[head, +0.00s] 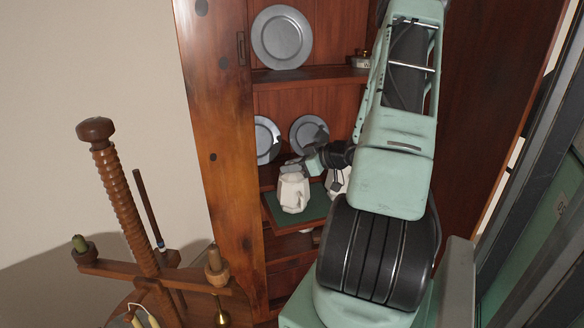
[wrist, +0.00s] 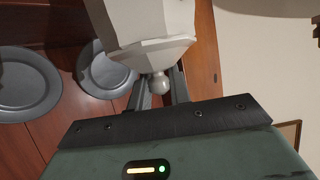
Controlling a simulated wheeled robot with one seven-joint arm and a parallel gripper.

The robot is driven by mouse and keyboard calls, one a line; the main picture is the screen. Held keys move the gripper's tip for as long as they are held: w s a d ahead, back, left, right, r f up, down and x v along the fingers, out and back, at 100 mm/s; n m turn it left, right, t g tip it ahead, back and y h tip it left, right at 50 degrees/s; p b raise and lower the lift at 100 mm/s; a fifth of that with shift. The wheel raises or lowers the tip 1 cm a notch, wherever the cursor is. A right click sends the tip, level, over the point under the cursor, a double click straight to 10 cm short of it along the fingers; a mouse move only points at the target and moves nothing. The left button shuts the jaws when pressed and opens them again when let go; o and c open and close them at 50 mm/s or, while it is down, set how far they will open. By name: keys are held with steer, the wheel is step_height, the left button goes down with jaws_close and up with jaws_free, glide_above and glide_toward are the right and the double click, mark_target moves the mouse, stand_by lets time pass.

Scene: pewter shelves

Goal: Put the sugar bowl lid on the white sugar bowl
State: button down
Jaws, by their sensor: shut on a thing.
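My gripper (wrist: 160,88) is shut on the round knob of the pale sugar bowl lid (wrist: 158,82), with a finger on each side of it. Right beyond the knob, the white faceted body of a vessel (wrist: 145,18) fills the top of the wrist view; I cannot tell whether the lid touches it. In the head view my gripper (head: 300,166) is just over a white faceted vessel (head: 293,193), apparently the white sugar bowl, upright on a green-topped board (head: 312,210). The lid is hard to make out there.
A second white vessel (head: 338,180) stands just right, partly hidden by my arm. Pewter plates (head: 267,140) (head: 308,132) lean behind, and another plate (head: 282,37) stands on the shelf above. The cabinet's wooden side post (head: 225,160) is close on the left. A wooden screw stand (head: 128,200) stands front left.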

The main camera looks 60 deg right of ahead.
steer(key=c, duration=1.3)
jaws_free()
steer(key=shift+r, duration=0.1)
steer(key=p+v, duration=0.2)
steer(key=v, duration=1)
